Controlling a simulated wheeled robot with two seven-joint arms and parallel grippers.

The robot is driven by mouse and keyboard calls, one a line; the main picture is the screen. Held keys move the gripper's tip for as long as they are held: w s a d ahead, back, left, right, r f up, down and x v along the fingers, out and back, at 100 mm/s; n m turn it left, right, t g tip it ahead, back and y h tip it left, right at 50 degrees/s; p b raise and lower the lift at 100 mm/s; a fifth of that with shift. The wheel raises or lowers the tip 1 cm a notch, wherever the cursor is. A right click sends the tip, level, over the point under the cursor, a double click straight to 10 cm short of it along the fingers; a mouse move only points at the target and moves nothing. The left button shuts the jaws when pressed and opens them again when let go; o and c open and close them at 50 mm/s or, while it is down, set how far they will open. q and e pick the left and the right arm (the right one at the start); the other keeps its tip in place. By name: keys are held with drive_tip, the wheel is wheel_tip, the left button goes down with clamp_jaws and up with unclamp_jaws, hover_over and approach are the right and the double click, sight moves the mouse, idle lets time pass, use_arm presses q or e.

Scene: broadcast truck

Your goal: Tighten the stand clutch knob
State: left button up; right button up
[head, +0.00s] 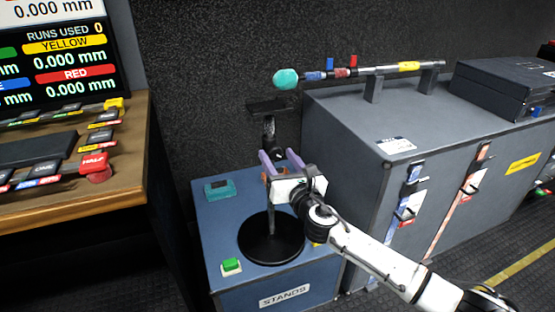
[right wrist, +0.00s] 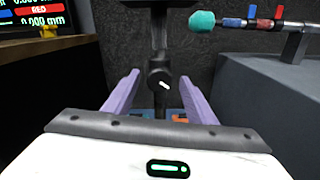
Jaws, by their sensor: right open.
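The stand (head: 271,239) has a round black base on the blue box labelled STANDS, with an upright pole. The black clutch knob (right wrist: 159,80) with a white mark shows in the right wrist view, on the pole between and beyond my finger tips. My right gripper (head: 279,157) is open around the line of the pole in the head view, its purple fingers pointing up and away. In the right wrist view its two fingers (right wrist: 150,92) stand apart, with nothing gripped. In the head view the knob is hard to make out behind the fingers. My left gripper is not in view.
A grey case (head: 345,150) stands right of the stand, carrying a boom with a teal tip (head: 286,79). The blue box (head: 215,265) also bears a teal device (head: 219,190) and a green button (head: 231,265). A wooden desk (head: 130,185) with a monitor (head: 60,55) is left.

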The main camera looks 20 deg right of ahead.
drive_tip(key=shift+w, duration=0.35)
drive_tip(key=c, duration=1)
drive_tip(key=shift+c, duration=0.2)
